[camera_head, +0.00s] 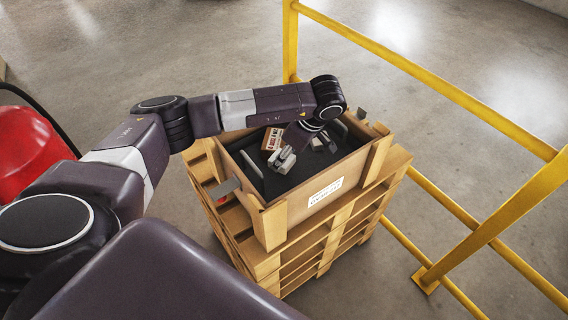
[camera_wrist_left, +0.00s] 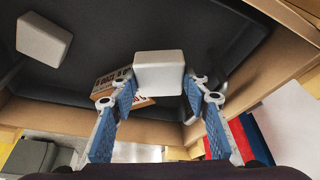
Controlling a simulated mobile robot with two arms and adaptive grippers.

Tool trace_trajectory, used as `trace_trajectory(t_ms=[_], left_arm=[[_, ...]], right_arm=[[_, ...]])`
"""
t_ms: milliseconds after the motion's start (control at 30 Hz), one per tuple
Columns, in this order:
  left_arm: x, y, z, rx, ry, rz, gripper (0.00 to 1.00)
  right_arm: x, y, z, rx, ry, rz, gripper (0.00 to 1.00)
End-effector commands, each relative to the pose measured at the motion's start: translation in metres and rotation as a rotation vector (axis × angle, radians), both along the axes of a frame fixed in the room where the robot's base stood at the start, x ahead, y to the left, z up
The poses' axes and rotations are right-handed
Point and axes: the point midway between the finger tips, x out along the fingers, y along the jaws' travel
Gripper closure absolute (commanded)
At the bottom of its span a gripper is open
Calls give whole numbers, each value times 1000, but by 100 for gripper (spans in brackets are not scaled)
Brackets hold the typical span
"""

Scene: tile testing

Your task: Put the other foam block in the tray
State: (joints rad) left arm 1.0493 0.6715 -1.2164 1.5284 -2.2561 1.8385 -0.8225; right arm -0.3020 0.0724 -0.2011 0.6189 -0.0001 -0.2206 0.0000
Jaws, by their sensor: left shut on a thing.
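My left gripper (camera_head: 283,157) reaches down inside a wooden crate with a dark tray (camera_wrist_left: 105,25) in it. In the left wrist view its two blue-padded fingers (camera_wrist_left: 160,88) are shut on a pale grey foam block (camera_wrist_left: 158,70), held between the fingertips over the tray. Another pale foam block (camera_wrist_left: 43,40) lies in the dark tray at the upper left of that view, apart from the held one. The gripper and wrist hide part of the tray in the head view. My right gripper is not in view.
A printed cardboard box (camera_head: 271,139) sits in the crate beside the gripper; it also shows behind the held block (camera_wrist_left: 103,82). The wooden crate (camera_head: 300,208) stands on stacked pallets (camera_head: 322,262). A yellow railing (camera_head: 440,88) runs along the right. A red object (camera_head: 28,150) is at left.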

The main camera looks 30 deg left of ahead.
Motion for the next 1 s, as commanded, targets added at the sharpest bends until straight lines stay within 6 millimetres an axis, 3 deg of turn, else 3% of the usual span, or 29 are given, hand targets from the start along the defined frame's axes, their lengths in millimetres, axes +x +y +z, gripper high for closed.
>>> trace_trajectory(t_ms=[300,667,700,833,1000], left_arm=[[-1,0,-39,0,3,1,67],[0,0,-46,1,1,0,67],[0,0,-46,1,0,0,56],[0,0,-45,0,1,0,42],[0,0,-45,0,1,0,40]], right_arm=[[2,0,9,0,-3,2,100],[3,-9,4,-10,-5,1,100],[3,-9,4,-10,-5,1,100],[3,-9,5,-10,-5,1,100],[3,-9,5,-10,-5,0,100]])
